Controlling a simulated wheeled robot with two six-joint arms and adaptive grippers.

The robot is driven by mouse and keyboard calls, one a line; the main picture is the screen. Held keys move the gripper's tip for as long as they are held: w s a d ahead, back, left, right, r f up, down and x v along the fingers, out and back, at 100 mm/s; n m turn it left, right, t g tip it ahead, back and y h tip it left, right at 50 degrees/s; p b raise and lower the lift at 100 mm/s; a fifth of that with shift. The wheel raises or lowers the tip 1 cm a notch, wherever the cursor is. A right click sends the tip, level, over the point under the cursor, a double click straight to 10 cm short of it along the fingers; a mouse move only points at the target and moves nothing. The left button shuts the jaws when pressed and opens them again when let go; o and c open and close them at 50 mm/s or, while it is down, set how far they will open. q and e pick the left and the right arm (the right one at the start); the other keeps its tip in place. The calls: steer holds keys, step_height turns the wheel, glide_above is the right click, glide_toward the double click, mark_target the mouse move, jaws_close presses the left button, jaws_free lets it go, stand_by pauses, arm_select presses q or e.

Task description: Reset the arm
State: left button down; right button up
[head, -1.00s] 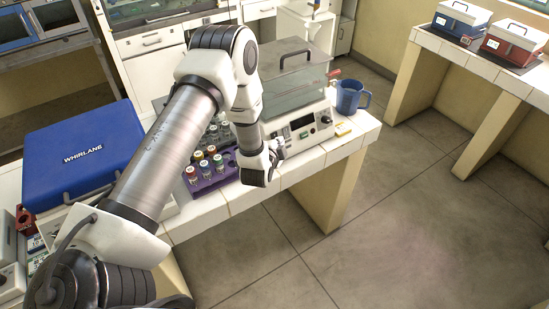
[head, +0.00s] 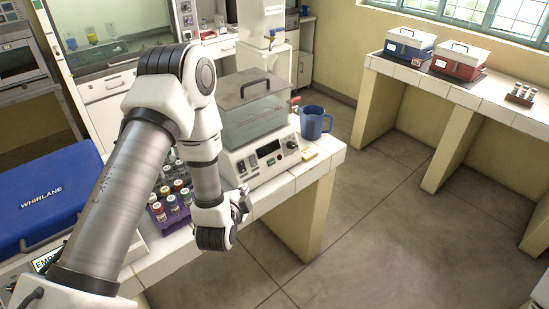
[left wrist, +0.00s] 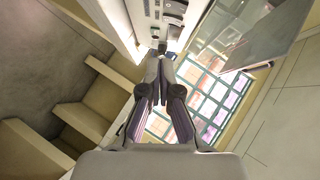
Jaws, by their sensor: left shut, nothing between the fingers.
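My left arm reaches in from the left over the white-tiled bench (head: 282,200) in the head view. My left gripper (head: 246,203) is beside the bench's front edge, in front of the water bath and apart from it. In the left wrist view the left gripper's fingers (left wrist: 161,62) are together at the tips with nothing between them. The palm shows at the bottom of that view. My right gripper is out of view.
A blue WHIRLANE case (head: 45,195) lies left of my arm. A purple rack (head: 172,217) of capped vials, a lidded water bath (head: 256,120) and a blue mug (head: 312,122) stand on the bench. Blue (head: 408,45) and red (head: 460,62) boxes stand on another bench. The floor right is clear.

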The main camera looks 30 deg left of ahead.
arm_select(q)
steer(key=s+d+f+g+h+b, duration=0.1)
steer(key=s+d+f+g+b, duration=0.15)
steer(key=s+f, duration=0.5)
steer(key=s+d+f+g+h+b, duration=0.2)
steer(key=s+d+f+g, duration=0.15)
steer(key=f, duration=0.75)
steer(key=s+d+f+n+g, duration=0.1)
steer(key=s+n+g, duration=0.1)
steer(key=s, duration=0.3)
steer(key=s+d+f+n+g+h, duration=0.1)
steer(key=s+d+f+n+g, duration=0.1)
steer(key=s+n, duration=0.2)
steer(key=s+d+f+n+g, duration=0.1)
steer(key=s+f+n+g, duration=0.1)
steer(key=s, duration=0.6)
steer(key=shift+s+d+n+g, duration=0.2)
steer(key=shift+n+g, duration=0.4)
steer(key=shift+n, duration=0.4)
steer(key=shift+w+f, duration=0.1)
steer(key=shift+f, duration=0.05)
